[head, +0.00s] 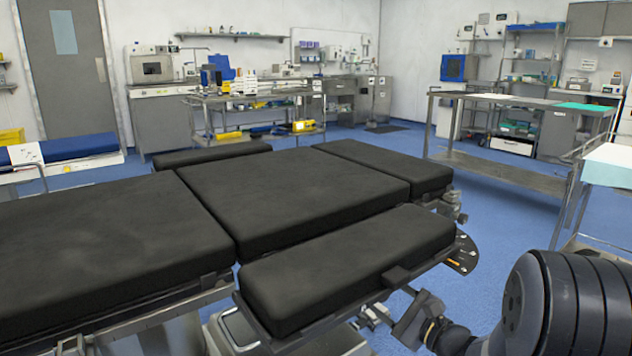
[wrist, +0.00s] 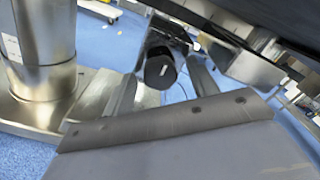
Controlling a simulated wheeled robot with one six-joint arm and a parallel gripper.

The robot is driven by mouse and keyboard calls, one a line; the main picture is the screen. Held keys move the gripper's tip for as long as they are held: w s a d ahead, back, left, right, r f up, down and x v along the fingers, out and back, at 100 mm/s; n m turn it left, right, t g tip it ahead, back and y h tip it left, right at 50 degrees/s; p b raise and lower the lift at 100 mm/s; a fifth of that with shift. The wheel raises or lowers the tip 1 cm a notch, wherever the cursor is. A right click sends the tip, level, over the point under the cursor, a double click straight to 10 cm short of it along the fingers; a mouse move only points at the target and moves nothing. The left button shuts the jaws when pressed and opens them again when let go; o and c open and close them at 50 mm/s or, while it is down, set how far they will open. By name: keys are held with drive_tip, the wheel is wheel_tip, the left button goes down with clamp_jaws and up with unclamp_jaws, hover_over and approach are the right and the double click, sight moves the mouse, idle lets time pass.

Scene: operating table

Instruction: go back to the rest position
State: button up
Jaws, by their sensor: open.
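My gripper (head: 412,318) shows in the head view low on the right, beside the near side pad of the operating table (head: 315,195). In the wrist view my gripper (wrist: 164,78) is open, with one finger on each side of a dark round knob (wrist: 160,71). The knob lies between or just beyond the fingers; I cannot tell whether they touch it. Nothing is visibly held.
The near side pad (head: 345,265) and its metal fittings are close to my gripper. The wrist view shows a metal column (wrist: 38,50) at left and the table's dark underside at upper right. Blue floor (head: 500,225) is open between table and steel trolley (head: 500,165).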

drive_tip(key=p+v, duration=0.3)
drive_tip(key=v, duration=0.8)
drive_tip(key=b+x, duration=0.3)
drive_tip(key=x, duration=0.8)
drive_tip(key=shift+w+a+f, duration=0.15)
drive_tip(key=s+d+m+g+p, duration=0.1)
drive_tip(key=s+d+m+p, duration=0.3)
drive_tip(key=s+p, duration=0.5)
drive_tip(key=shift+s+d+m+p, duration=0.4)
drive_tip(key=shift+m+p, duration=0.4)
drive_tip(key=shift+m, duration=0.5)
drive_tip(key=shift+a, duration=0.15)
